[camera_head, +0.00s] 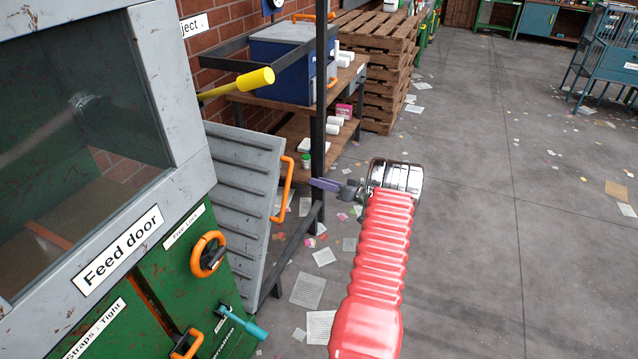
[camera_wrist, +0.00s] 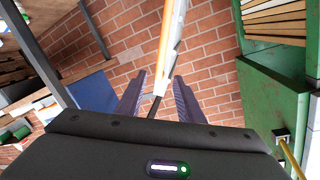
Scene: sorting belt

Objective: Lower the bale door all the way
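A grey ribbed door panel (camera_head: 238,185) stands tilted beside the green machine and looks like the bale door; no label on it shows. Its orange handle (camera_head: 284,190) is on the edge facing me. My gripper (camera_head: 325,184), with purple fingers, is just to the right of the handle, behind a dark post's line. In the wrist view the fingers of my gripper (camera_wrist: 160,76) are apart. The edge of the panel with an orange strip (camera_wrist: 166,40) shows ahead, in line with the gap between them. I see no contact.
The green machine (camera_head: 175,270) with a feed door (camera_head: 85,110), orange knob (camera_head: 208,254) and teal lever (camera_head: 243,322) fills the left. A dark post (camera_head: 318,110), a yellow lever (camera_head: 237,84) and a shelf (camera_head: 345,85) stand near the panel. The floor at right is open, with scattered paper.

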